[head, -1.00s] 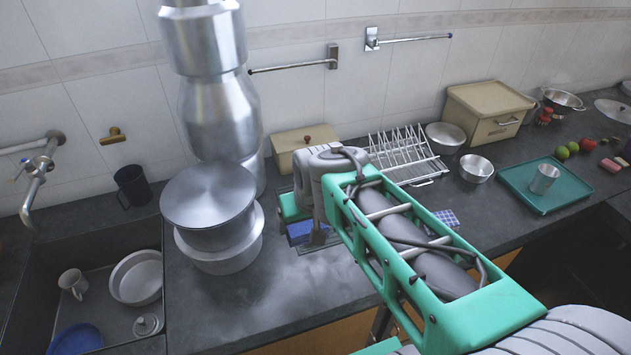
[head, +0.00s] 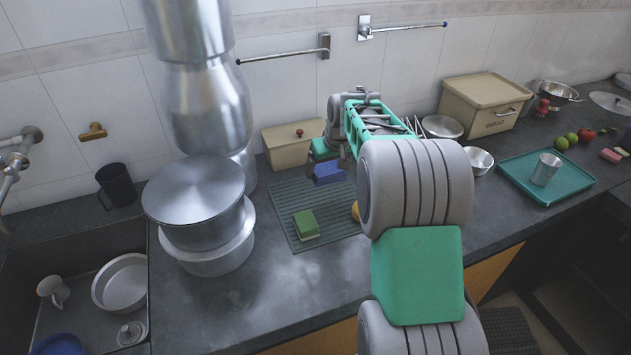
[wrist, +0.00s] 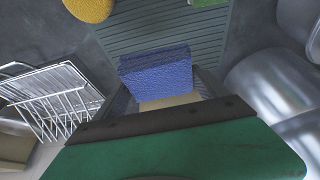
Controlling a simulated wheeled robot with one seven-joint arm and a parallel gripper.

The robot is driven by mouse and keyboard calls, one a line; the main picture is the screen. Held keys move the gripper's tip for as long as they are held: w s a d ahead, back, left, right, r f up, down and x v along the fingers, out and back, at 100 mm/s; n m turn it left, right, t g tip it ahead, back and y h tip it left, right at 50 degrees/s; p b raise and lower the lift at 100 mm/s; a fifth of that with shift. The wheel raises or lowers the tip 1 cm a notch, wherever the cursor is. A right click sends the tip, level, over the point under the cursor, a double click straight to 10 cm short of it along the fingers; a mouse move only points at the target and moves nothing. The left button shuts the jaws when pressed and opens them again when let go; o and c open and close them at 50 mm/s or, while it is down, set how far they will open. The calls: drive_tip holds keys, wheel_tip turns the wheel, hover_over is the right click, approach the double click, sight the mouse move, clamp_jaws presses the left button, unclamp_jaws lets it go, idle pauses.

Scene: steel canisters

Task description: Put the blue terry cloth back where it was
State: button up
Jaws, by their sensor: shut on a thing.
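The blue terry cloth (head: 331,172) is a folded, block-like piece held at my gripper (head: 328,164), over the far right part of the ribbed grey-green mat (head: 285,212). In the wrist view the cloth (wrist: 157,74) fills the space in front of my gripper (wrist: 165,92), with the mat (wrist: 150,32) behind it. My gripper is shut on the cloth. My fingertips are mostly hidden, and I cannot tell exactly how high the cloth is above the mat.
A green sponge (head: 306,223) and a partly hidden yellow thing (head: 355,211) lie on the mat. A beige box (head: 292,147) stands behind; stacked steel pots (head: 202,215) stand left. A wire rack (wrist: 52,98) is near my gripper. Wall rails (head: 285,56) hang empty.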

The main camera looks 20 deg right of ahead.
hover_over(314, 187)
drive_tip(key=s, duration=0.2)
wheel_tip(314, 187, down, 6)
drive_tip(key=shift+w+r, duration=0.15)
drive_tip(key=shift+r, duration=0.05)
wheel_tip(314, 187, down, 3)
drive_tip(key=shift+w+f+p, duration=0.15)
drive_tip(key=shift+f+p, duration=0.05)
drive_tip(key=shift+p, duration=0.5)
drive_tip(key=shift+f, duration=0.1)
drive_tip(key=shift+f+b, duration=0.2)
drive_tip(key=shift+b, duration=0.1)
drive_tip(key=o, duration=1.2)
drive_tip(key=shift+r, duration=0.15)
